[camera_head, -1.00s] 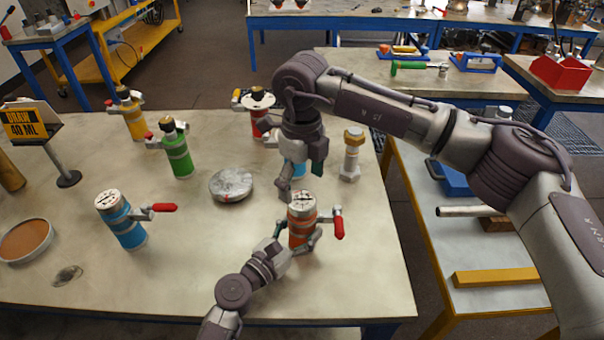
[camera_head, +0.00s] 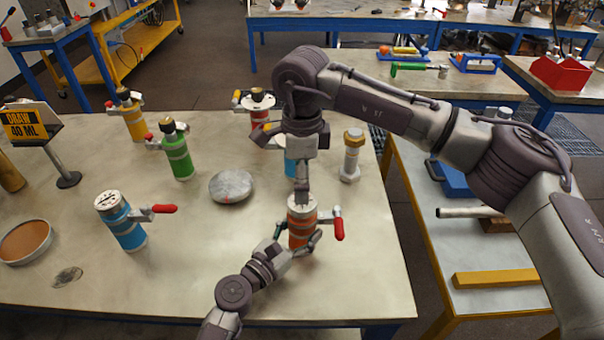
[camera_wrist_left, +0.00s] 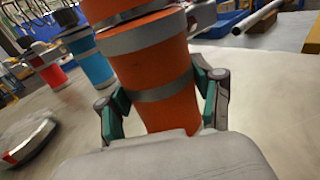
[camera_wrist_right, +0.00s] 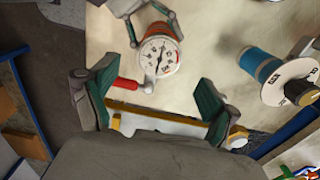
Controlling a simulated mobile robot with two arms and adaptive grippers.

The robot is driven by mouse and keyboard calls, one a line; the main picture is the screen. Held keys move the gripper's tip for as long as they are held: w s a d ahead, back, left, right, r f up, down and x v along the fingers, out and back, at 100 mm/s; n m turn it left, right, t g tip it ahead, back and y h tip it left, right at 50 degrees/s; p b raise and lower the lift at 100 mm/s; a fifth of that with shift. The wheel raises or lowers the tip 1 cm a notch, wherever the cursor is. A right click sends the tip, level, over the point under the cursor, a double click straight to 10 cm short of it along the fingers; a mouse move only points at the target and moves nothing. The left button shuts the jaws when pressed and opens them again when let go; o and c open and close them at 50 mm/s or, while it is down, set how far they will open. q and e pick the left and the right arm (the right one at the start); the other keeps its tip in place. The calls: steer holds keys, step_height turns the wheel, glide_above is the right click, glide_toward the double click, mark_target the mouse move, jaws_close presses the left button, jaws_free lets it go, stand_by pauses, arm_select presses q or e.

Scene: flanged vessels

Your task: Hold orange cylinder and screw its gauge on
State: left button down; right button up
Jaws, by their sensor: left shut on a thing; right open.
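The orange cylinder (camera_head: 301,238) stands upright near the right front of the table, its red-handled side valve (camera_head: 338,228) pointing right. My left gripper (camera_wrist_left: 165,100) is shut around its body; grey bands show on the orange surface in the left wrist view. A white-faced gauge (camera_wrist_right: 159,57) sits on top of the cylinder, dial up; whether its thread is engaged cannot be seen. My right gripper (camera_wrist_right: 150,100) is open and empty. In the head view it hangs just above the gauge (camera_head: 302,206), its fingers seen nearly edge-on.
Green (camera_head: 178,155), yellow (camera_head: 132,118) and red (camera_head: 260,118) vessels stand farther back. A grey disc (camera_head: 231,187) lies mid-table. A large bolt (camera_head: 351,155) stands behind right. Another blue vessel (camera_head: 290,167) is partly hidden behind my right gripper.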

step_height(320, 180, down, 7)
steer(key=shift+f, duration=0.15)
stand_by(0.4)
steer(key=c, duration=1.2)
steer(key=o, duration=1.3)
steer(key=shift+o, duration=0.2)
step_height(320, 180, up, 12)
